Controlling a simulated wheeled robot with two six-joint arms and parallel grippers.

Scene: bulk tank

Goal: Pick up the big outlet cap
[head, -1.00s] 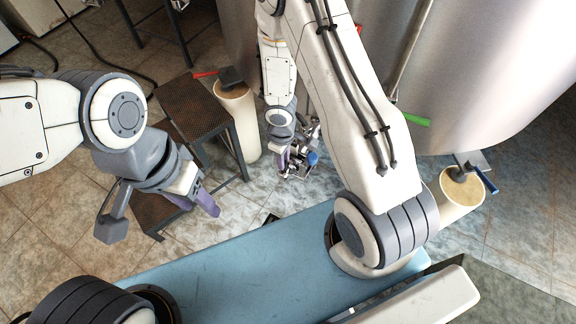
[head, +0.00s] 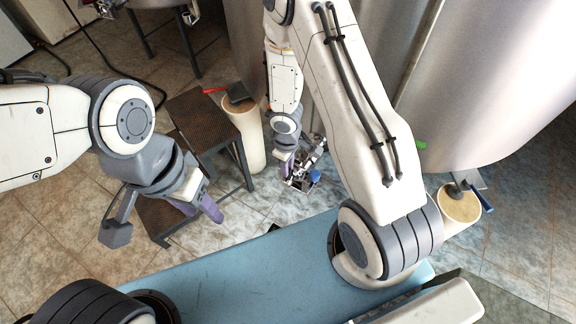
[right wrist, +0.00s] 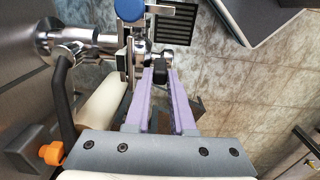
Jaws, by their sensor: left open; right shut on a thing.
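The steel outlet fitting (head: 303,174), with a blue part on it, sits low at the tank and is small in the head view. The right wrist view shows its shiny pipe (right wrist: 92,46), a blue round knob (right wrist: 129,9) and metal clamp parts. My right gripper (head: 285,166) is at this fitting. I cannot tell whether this part belongs to the big outlet cap. My left gripper (head: 197,208) is open and empty, above the floor, away from the outlet.
A dark step stool (head: 205,122) stands left of the outlet. The steel tank (head: 480,70) rises behind.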

